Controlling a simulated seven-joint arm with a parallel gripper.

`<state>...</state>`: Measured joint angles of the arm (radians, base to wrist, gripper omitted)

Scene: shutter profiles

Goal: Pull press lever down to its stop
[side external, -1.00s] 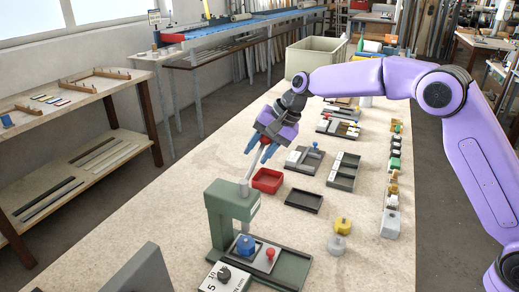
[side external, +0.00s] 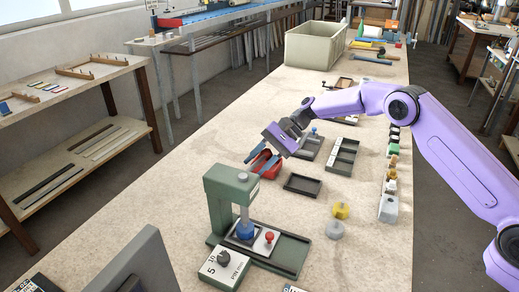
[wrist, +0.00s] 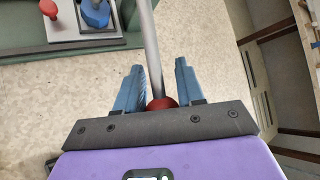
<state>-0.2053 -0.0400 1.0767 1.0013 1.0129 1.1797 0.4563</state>
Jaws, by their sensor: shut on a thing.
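The green press (side external: 222,200) stands at the front of the bench, its head over a base plate. A grey ram (side external: 244,215) reaches down from the head to a blue part (side external: 245,231) and looks in contact with it. In the wrist view, the lever is a grey rod (wrist: 150,45) with a red knob (wrist: 162,104). My gripper (wrist: 158,68) is shut on the lever near its knob, a blue finger on each side. In the side view my gripper (side external: 258,165) is low behind the press head; the lever is mostly hidden there.
A red knob (side external: 269,237) stands beside the blue part. A numbered block (side external: 223,264) sits before the press. A dark tray (side external: 302,185) and yellow and grey pieces (side external: 340,210) lie to the right. Bare bench lies left of the press.

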